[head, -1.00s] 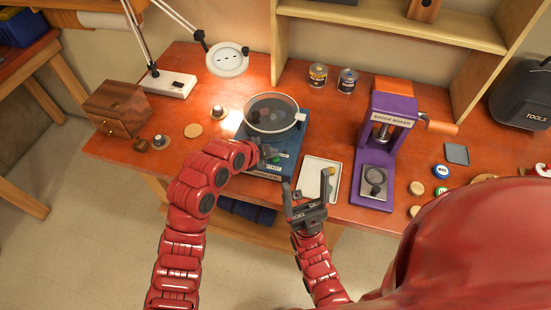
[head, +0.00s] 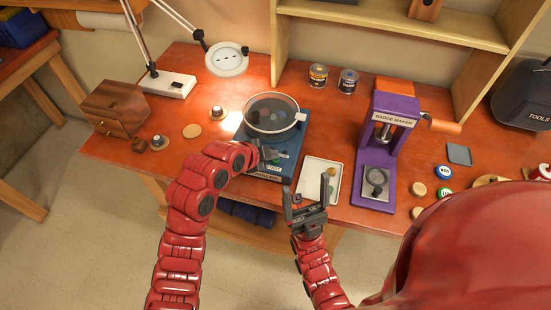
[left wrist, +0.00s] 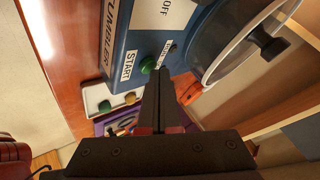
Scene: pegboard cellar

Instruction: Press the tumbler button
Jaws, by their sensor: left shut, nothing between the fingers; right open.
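The blue tumbler (head: 284,150) with its round clear-lidded drum stands on the workbench, its front panel towards me. In the left wrist view the tumbler (left wrist: 120,42) shows a green button (left wrist: 148,65) beside a START label. My left gripper (head: 262,158) is shut and empty at the tumbler's front panel. In the left wrist view the shut fingertips (left wrist: 165,76) are close beside the green button; I cannot tell whether they touch. My right gripper (head: 305,188) is open and empty in front of the bench edge, below the white tray.
A white tray (head: 312,172) with small round items lies right of the tumbler. The purple badge maker (head: 362,170) stands further right. A lamp (head: 228,60), a wooden box (head: 115,108) and two cans (head: 332,79) stand around. Open floor lies in front.

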